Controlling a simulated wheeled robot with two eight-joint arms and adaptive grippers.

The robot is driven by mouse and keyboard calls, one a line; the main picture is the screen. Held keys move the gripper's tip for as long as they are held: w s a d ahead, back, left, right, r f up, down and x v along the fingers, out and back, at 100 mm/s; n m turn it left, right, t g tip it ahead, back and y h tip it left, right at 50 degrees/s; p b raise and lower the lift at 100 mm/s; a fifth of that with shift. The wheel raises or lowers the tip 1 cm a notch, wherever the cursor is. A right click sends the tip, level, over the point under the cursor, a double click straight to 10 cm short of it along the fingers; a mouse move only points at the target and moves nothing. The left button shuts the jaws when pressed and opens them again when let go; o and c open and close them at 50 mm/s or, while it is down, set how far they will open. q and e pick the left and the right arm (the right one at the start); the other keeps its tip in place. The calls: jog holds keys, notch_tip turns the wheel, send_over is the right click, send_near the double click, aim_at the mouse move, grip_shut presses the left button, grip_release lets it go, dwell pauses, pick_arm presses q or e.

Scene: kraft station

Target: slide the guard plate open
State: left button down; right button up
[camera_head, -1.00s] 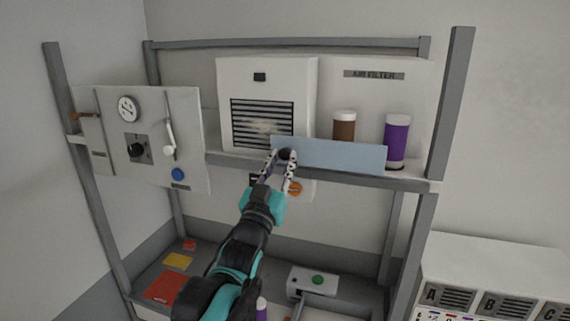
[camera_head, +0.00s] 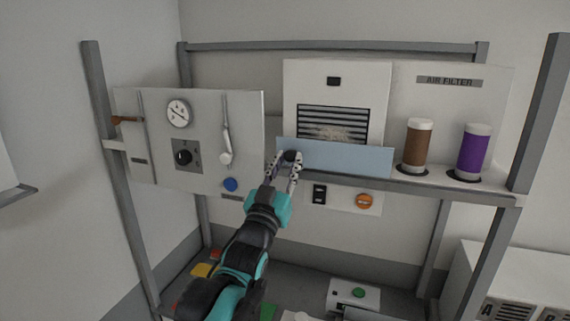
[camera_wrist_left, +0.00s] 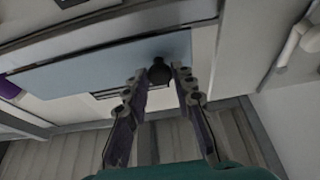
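The guard plate (camera_head: 340,158) is a long light-blue panel at the front edge of the upper shelf. It stands in front of the lower part of the white box with the dark slatted grille (camera_head: 331,121). A round black knob (camera_head: 291,156) sits near the plate's left end. My left gripper (camera_head: 284,160) is at this knob, one finger on each side. In the left wrist view the fingertips lie close against the knob (camera_wrist_left: 160,72), and the plate (camera_wrist_left: 100,68) runs off to the left. My right gripper is in neither view.
A white panel (camera_head: 205,107) with gauge, black dial and lever stands left of the plate. Brown (camera_head: 416,147) and purple (camera_head: 473,153) canisters stand right of it, uncovered. A lower panel with a black switch (camera_head: 319,194) and orange knob (camera_head: 364,201) hangs under the shelf.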

pick_arm(q)
jog(key=c, duration=1.3)
grip_release()
jog(key=shift+r, duration=0.1)
jog(key=shift+o, duration=0.2)
jog(key=shift+a, duration=0.1)
jog(key=shift+s+f, duration=0.2)
jog(key=shift+s, duration=0.05)
jog(key=v, duration=1.1)
jog(key=shift+s, duration=0.15)
jog(key=shift+a+f, duration=0.1)
